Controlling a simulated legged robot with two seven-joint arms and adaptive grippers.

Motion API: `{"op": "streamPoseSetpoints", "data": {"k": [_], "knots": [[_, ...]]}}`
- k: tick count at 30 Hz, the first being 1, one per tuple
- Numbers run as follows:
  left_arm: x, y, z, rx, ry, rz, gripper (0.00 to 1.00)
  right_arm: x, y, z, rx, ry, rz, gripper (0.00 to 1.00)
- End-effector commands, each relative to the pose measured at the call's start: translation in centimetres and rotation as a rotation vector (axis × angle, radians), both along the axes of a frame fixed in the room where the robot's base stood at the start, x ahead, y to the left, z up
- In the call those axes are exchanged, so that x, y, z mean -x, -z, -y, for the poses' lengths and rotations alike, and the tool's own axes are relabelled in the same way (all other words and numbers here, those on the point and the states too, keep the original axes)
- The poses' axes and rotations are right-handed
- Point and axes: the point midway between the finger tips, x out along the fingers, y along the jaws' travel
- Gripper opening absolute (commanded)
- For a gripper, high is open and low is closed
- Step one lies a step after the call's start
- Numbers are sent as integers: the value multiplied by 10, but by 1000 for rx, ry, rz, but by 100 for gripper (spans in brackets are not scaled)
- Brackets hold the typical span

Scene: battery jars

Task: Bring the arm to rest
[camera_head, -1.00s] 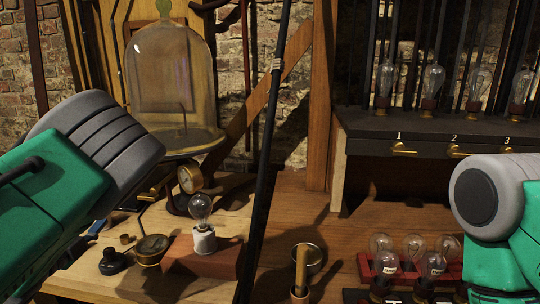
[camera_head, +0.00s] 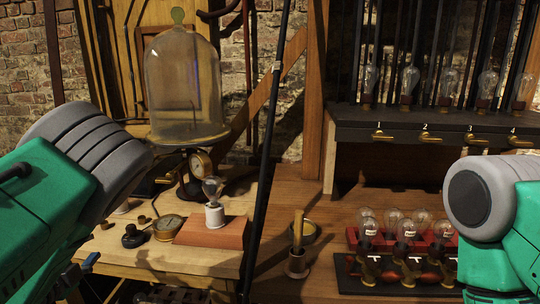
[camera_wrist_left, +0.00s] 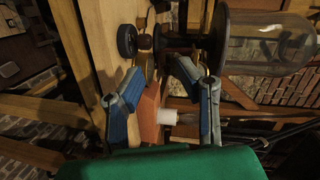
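My left gripper (camera_wrist_left: 163,88) is open in the left wrist view, its two blue-padded fingers apart with nothing held between them. In the head view my left arm comes in from the left, and only a bit of the blue fingers (camera_head: 88,262) shows low beside the bench. Beyond the fingers are a red block (camera_head: 213,232) and a bulb (camera_head: 212,188) in a white socket (camera_head: 215,215), which also shows in the left wrist view (camera_wrist_left: 167,117). My right arm shows at the right edge; its gripper is out of view.
A black pole (camera_head: 265,150) crosses the middle. A red rack (camera_head: 395,245) of bulbs stands near my right arm, below a dark shelf (camera_head: 440,122).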

Motion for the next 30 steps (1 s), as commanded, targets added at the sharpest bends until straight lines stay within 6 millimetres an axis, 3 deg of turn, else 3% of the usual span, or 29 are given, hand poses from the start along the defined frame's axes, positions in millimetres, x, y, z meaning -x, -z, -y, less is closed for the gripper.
{"op": "streamPoseSetpoints", "data": {"k": [8,11,15,18,21,24,27,30], "knots": [[51,84,-1,251,-198,-231,30,1,0,0,0,0,-1,40],[84,124,6,377,-307,-353,30,1,0,0,0,0,-1,40],[157,188,34,602,-525,-587,30,1,0,0,0,0,-1,40],[216,221,64,746,-695,-758,30,1,0,0,0,0,-1,40],[267,239,95,850,-843,-905,30,1,0,0,0,0,-2,40],[305,246,119,915,-955,-1013,30,1,0,0,0,0,-2,40],[328,247,134,948,-1025,-1079,30,1,0,0,0,0,-1,40],[337,247,140,959,-1052,-1106,30,1,0,0,0,0,-2,40]]}}
